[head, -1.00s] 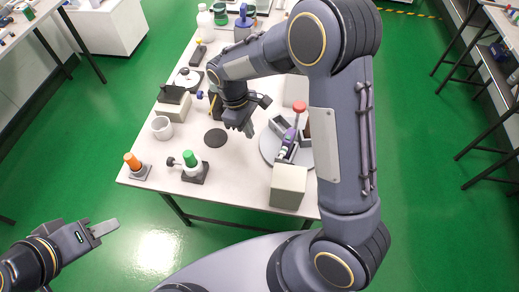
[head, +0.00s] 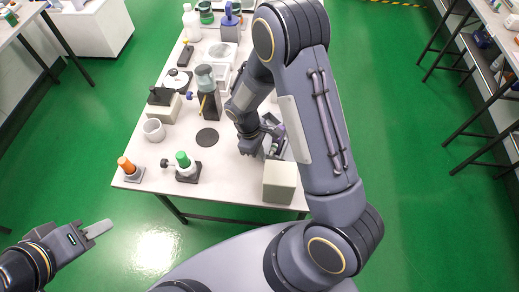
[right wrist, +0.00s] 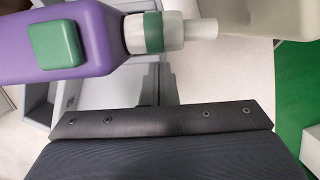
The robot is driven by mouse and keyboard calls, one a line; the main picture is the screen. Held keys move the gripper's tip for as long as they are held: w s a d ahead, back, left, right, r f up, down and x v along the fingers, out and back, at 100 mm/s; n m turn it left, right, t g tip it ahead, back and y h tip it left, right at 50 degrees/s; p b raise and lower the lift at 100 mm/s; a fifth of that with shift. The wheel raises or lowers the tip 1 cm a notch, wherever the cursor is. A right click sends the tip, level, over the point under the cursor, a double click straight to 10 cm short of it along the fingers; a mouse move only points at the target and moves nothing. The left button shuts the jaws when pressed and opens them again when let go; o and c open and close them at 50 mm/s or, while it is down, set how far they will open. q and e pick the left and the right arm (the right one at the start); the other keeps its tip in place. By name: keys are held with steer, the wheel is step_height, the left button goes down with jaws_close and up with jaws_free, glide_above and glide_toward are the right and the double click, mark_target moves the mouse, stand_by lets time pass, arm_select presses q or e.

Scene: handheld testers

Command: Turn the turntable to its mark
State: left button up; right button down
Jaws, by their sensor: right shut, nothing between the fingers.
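The turntable is mostly hidden behind my right arm and gripper in the head view. Part of its grey compartment tray (head: 288,153) shows beside the gripper, and tray walls (right wrist: 38,98) show in the right wrist view. A purple handheld tester (right wrist: 90,60) with a green button and a white-and-green tip crosses the top of the right wrist view. My right gripper (head: 250,149) is shut and empty, low at the tray's left side; contact cannot be told. My left gripper (head: 98,229) is over the floor, off the table; its jaw opening is unclear. No mark is visible.
A beige block (head: 279,182) stands at the table's front right, close to the turntable. A dark round disc (head: 207,138) lies left of my right gripper. A green-topped device (head: 185,165), an orange-topped device (head: 129,170) and a white cup (head: 154,130) stand further left.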

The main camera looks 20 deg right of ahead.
steer(key=shift+s, duration=0.1)
steer(key=shift+s+d+f+n+b, duration=0.1)
steer(key=shift+s+d+n+b, duration=0.15)
steer(key=shift+n+b, duration=0.15)
steer(key=shift+s+n, duration=0.3)
steer(key=shift+n, duration=0.1)
steer(key=shift+d, duration=0.1)
